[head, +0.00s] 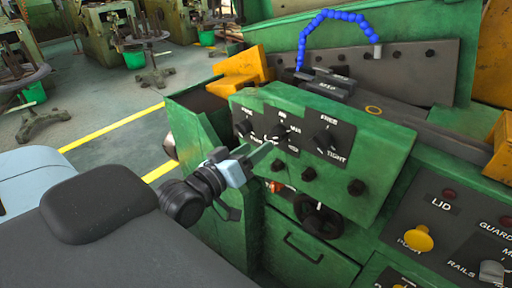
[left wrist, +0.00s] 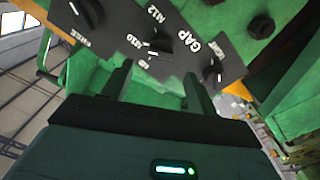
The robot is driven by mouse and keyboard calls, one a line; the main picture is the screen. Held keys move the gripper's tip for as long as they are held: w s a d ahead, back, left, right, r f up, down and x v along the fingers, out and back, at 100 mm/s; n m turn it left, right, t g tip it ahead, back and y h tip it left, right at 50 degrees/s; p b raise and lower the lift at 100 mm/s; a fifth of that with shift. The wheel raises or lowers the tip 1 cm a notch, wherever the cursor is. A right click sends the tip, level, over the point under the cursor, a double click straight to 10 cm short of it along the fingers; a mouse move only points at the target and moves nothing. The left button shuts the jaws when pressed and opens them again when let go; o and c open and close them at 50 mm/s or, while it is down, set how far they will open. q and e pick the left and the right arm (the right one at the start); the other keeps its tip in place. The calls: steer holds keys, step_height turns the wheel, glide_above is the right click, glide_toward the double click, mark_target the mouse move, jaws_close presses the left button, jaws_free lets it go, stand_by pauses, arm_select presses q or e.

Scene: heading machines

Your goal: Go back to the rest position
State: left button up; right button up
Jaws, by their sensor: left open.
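My left gripper (head: 262,154) is in the middle of the head view, close to the knobs on the green machine's front panel (head: 376,158). In the left wrist view the two fingers of my left gripper (left wrist: 158,88) stand apart, with nothing held between them. Black knobs on dark labelled plates lie just beyond the fingertips; one knob (left wrist: 158,42) shows above the gap. I cannot tell whether a fingertip touches a knob. My right gripper is not in view.
A lower panel on the right carries a yellow button (head: 419,238) and a lid label. A blue segmented hose (head: 303,45) arches above the machine. Open floor with a yellow line (head: 112,127) lies to the left; other green machines (head: 105,35) stand behind.

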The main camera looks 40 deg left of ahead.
arm_select(q)
step_height(320, 180, down, 13)
steer(key=s+d+m+g, duration=0.2)
steer(key=g, duration=0.1)
steer(key=s+d+f+m+g, duration=0.2)
steer(key=s+d+f+g, duration=0.1)
steer(key=s+f, duration=0.6)
steer(key=s+d+f+m+g, duration=0.2)
steer(key=s+d+f, duration=0.3)
steer(key=s+f, duration=0.5)
step_height(320, 180, down, 6)
steer(key=shift+f+m+g, duration=0.15)
steer(key=shift+m+g, duration=0.25)
steer(key=shift+m, duration=0.2)
